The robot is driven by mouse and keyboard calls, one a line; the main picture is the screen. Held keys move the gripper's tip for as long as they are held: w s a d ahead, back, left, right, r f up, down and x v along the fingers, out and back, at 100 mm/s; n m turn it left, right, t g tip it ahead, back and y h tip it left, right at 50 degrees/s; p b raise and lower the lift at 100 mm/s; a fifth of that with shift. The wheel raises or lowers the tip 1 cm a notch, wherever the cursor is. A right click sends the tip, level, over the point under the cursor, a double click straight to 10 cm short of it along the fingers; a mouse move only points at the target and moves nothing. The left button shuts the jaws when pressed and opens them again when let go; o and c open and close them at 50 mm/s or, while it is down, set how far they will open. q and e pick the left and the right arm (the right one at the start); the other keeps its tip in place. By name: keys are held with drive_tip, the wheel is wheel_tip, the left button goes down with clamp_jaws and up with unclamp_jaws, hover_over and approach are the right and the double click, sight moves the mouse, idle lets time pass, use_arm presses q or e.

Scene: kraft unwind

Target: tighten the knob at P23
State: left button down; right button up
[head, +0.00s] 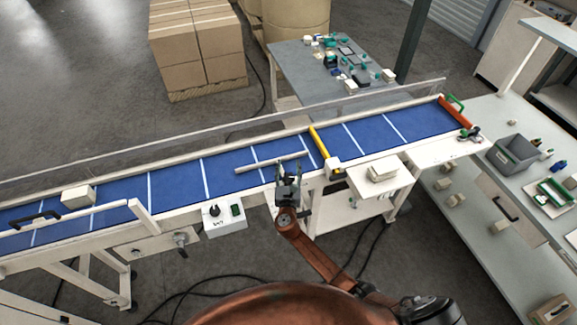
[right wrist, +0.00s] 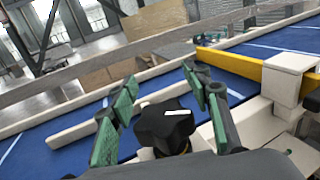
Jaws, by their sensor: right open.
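A black lobed knob (right wrist: 165,127) with a white mark on top shows in the right wrist view, near the conveyor's side rail. My right gripper (right wrist: 160,98) is open, its green-padded fingers on either side of the knob with gaps visible. I cannot tell whether any finger touches it. In the head view the right gripper (head: 289,172) is at the near edge of the blue conveyor (head: 180,184), and it hides the knob. No P23 label is readable. My left gripper is out of view.
A yellow bar (head: 319,146) crosses the belt just right of the gripper, ending at a white block (right wrist: 287,77). A loose pale bar (head: 270,162) lies on the belt. A white control box (head: 226,217) hangs at the near side, left of the gripper.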

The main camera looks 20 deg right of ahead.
wheel_tip(320, 180, up, 10)
idle(0.5)
